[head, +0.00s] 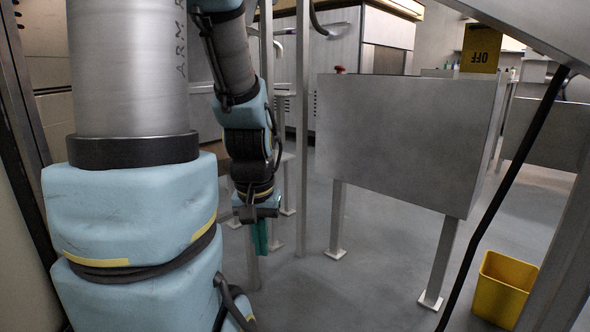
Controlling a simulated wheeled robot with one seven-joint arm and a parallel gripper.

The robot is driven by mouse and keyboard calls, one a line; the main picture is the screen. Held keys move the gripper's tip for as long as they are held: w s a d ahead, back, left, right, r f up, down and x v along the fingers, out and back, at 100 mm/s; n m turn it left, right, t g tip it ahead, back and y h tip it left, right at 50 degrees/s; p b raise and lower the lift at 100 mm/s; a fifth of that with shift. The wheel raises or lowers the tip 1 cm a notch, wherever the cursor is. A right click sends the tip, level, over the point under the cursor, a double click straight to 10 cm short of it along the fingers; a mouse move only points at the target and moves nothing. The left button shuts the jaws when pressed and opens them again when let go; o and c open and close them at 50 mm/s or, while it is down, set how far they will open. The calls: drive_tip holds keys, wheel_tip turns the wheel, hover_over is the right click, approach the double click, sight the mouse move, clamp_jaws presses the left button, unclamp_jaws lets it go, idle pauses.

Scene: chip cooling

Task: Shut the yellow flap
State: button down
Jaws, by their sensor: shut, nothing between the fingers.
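A yellow flap (480,48) stands upright at the top right of the view, above the far right end of a grey metal box (405,135). It bears the word OFF, which reads upside down. Its lower edge and hinge are hard to make out. My gripper (261,237) points down at the centre left, with teal fingers shut and empty. It is well to the left of the flap and lower in the picture, apart from the box.
The grey box stands on legs with foot plates. A red knob (339,69) shows at its left top edge. A yellow bin (503,290) sits on the floor at right. A black cable and a slanted metal panel cross the right side. Thin posts stand behind my gripper.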

wheel_tip(320, 180, up, 30)
drive_tip(key=p, duration=2.8)
drive_tip(key=shift+p, duration=0.3)
drive_tip(key=c, duration=1.6)
unclamp_jaws()
drive_tip(key=shift+r, duration=0.25)
drive_tip(key=c, duration=1.2)
unclamp_jaws()
drive_tip(key=shift+w, duration=0.1)
drive_tip(key=shift+c, duration=0.2)
drive_tip(key=shift+o, duration=0.4)
drive_tip(key=shift+w, duration=0.1)
